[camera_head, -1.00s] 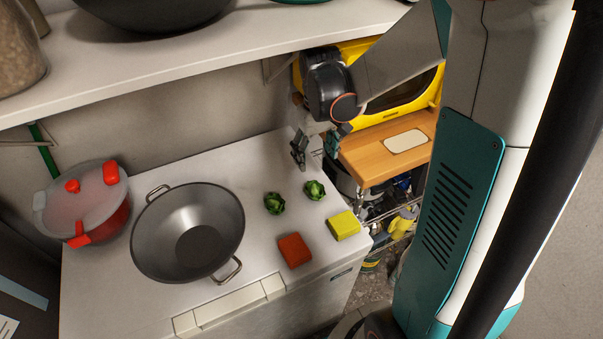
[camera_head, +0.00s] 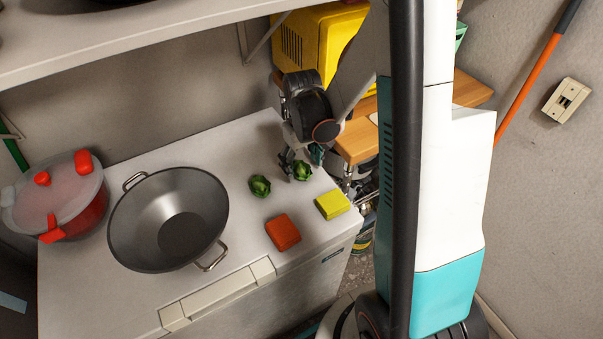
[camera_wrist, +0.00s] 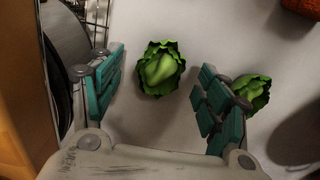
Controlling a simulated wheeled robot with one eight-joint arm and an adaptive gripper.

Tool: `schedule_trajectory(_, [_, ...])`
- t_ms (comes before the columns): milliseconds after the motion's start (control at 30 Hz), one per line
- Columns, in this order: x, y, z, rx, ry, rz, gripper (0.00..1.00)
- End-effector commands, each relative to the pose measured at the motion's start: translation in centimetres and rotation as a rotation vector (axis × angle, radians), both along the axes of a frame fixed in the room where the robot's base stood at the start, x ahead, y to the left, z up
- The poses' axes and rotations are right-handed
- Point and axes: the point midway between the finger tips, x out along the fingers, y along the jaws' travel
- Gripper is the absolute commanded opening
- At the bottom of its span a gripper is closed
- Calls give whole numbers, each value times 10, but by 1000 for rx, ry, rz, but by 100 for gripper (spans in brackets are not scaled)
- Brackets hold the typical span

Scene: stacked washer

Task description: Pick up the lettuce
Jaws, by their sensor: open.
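Two small green heads of lettuce sit on the white washer top. The right one (camera_head: 302,171) is just below my gripper (camera_head: 301,158) in the head view, and the left one (camera_head: 260,186) lies a little to its left. In the wrist view, one lettuce (camera_wrist: 160,69) shows in the gap between my spread teal-padded fingers, ahead of them. The other lettuce (camera_wrist: 252,92) is outside the right finger, which partly covers it. My gripper is open and holds nothing. I cannot tell whether a finger touches either lettuce.
A red block (camera_head: 283,232) and a yellow block (camera_head: 332,204) lie in front of the lettuces. A grey wok (camera_head: 150,215) and a red pot (camera_head: 75,215) stand left. A wooden board (camera_head: 362,140) and a yellow appliance (camera_head: 300,40) are behind right. A shelf (camera_head: 130,35) hangs above.

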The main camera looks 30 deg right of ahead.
Motion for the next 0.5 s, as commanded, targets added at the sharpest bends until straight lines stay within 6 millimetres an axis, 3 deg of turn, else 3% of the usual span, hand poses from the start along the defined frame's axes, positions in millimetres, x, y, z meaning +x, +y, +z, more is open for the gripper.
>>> schedule_trajectory(100, [0, 0, -17, 0, 0, 0, 69])
schedule_trajectory(333, [0, 1, -17, 0, 0, 0, 69])
schedule_trajectory(500, [0, 1, -17, 0, 0, 0, 33])
